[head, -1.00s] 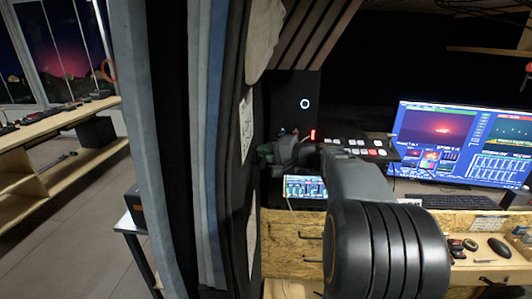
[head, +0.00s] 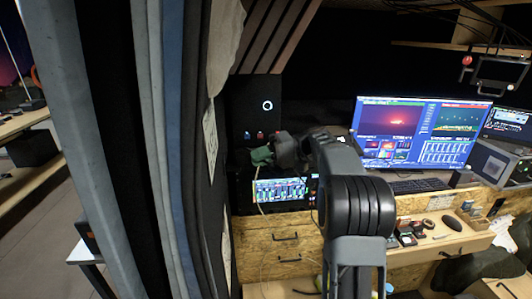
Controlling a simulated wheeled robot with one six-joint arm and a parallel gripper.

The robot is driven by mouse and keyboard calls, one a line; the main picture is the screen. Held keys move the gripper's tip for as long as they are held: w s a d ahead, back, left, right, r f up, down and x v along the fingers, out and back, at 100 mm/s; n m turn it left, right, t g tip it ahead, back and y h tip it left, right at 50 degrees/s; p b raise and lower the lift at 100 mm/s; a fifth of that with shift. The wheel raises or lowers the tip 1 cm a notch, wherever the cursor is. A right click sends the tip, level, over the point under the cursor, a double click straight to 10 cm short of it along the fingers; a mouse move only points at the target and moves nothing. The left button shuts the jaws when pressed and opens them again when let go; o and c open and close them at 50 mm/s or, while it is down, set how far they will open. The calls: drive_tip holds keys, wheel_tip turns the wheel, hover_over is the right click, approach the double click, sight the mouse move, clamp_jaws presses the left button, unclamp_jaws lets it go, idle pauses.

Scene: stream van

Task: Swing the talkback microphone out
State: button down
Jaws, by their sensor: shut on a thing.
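My gripper (head: 274,154) is at the far end of my arm, in front of the black speaker and above the lit mixer screen. It is shut on a small dark green thing (head: 261,156), which looks like the talkback microphone. My gripper's own wrist hides much of it, so its arm or mount is not clear.
Grey, black and blue curtain-like panels (head: 155,130) stand close on the left. A black speaker (head: 253,95) is behind my gripper. The lit mixer screen (head: 282,191) is just below.

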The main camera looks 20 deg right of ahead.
drive_tip(key=shift+w+d+n+g+p, duration=0.2)
drive_tip(key=shift+d+n+g+p, duration=0.15)
drive_tip(key=shift+d+n+g, duration=0.25)
drive_tip(key=shift+a+f, duration=0.1)
drive_tip(key=c, duration=1.3)
unclamp_jaws()
